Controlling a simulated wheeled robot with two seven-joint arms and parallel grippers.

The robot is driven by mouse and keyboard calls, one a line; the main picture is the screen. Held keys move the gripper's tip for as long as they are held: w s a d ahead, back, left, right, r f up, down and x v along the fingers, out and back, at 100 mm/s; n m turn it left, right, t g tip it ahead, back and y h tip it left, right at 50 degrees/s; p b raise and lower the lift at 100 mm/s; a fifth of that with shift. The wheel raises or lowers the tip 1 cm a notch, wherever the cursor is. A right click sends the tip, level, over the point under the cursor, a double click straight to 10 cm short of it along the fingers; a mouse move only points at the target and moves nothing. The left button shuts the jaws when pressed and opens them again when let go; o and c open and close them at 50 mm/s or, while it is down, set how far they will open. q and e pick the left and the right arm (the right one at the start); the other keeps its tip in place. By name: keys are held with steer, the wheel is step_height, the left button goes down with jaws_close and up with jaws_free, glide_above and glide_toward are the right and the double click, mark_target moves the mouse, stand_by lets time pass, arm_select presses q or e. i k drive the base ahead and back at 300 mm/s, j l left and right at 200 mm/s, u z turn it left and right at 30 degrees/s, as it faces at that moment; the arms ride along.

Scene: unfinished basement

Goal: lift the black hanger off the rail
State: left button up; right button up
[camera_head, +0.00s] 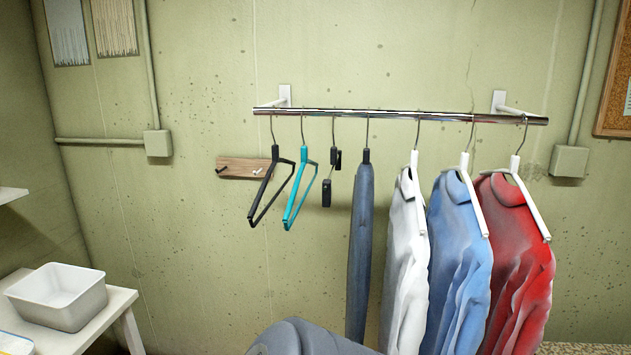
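The black hanger (275,154) hangs by its metal hook at the left end of the chrome rail (345,113). It is empty and turned partly edge-on. A teal hanger (307,156) hangs close to its right, also empty, with a small gap between them. Neither of my grippers shows in the head view. A rounded dark grey part at the bottom edge looks like one of my arm links.
Right of the teal hanger hang a black clip hanger (327,192), dark trousers (361,240), and white (405,270), blue (460,250) and red (520,250) shirts. A wooden peg board (235,167) is behind the black hanger. A white tub (60,296) stands lower left.

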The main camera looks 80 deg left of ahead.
mark_target(275, 147)
steer(key=u, duration=2.9)
steer(key=k+j, duration=0.15)
steer(key=k, duration=0.3)
